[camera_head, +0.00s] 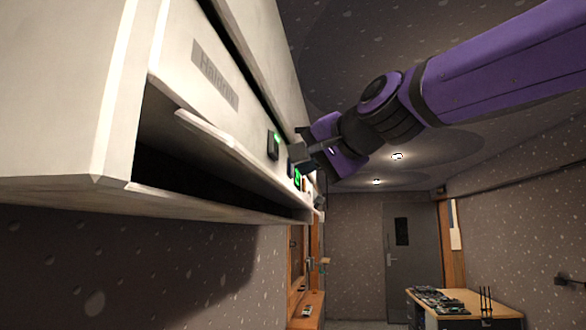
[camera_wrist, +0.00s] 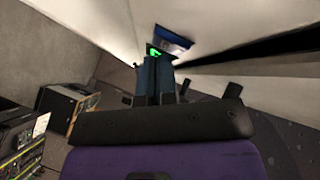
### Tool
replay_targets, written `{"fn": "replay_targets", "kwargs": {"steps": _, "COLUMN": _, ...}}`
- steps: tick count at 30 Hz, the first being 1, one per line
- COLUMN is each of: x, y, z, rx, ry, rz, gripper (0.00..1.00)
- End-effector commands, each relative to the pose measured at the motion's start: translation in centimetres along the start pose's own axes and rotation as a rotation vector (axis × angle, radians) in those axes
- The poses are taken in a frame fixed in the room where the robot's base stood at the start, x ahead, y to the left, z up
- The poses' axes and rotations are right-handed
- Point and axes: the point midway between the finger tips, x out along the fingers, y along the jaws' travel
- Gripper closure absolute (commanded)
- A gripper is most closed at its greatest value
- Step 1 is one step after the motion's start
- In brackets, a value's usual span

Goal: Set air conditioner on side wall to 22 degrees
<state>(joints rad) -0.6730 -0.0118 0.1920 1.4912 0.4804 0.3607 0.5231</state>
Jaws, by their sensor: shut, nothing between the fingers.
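The air conditioner (camera_head: 120,60) is a large white unit high on the left wall, with a long open slot along its lower front. A small dark panel with a green light (camera_head: 274,145) sits on its front. A small green-lit display (camera_head: 297,178) shows farther along; its digits are too small to read. My gripper (camera_head: 297,153) is shut and empty, its tips close to the unit's front between these two. In the wrist view the fingertips (camera_wrist: 158,62) point at a green-lit display (camera_wrist: 154,52) and partly cover it. I cannot tell whether they touch it.
A flap (camera_head: 205,128) juts from the slot. A desk with electronic gear (camera_head: 445,300) stands at the lower right. A grey door (camera_head: 400,260) is at the far end. The space to the right of the unit is open.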

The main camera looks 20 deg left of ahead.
Motion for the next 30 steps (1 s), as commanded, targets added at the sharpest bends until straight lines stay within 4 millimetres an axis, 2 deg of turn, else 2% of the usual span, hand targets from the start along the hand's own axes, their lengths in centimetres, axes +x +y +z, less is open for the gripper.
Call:
{"fn": "replay_targets", "kwargs": {"steps": 16, "x": 0.1, "y": -0.1, "z": 0.1, "rx": 0.000, "ry": 0.000, "rz": 0.000, "gripper": 1.00}}
{"fn": "replay_targets", "kwargs": {"steps": 30, "x": -0.9, "y": 0.6, "z": -0.6, "rx": 0.001, "ry": 0.000, "rz": 0.000, "gripper": 1.00}}
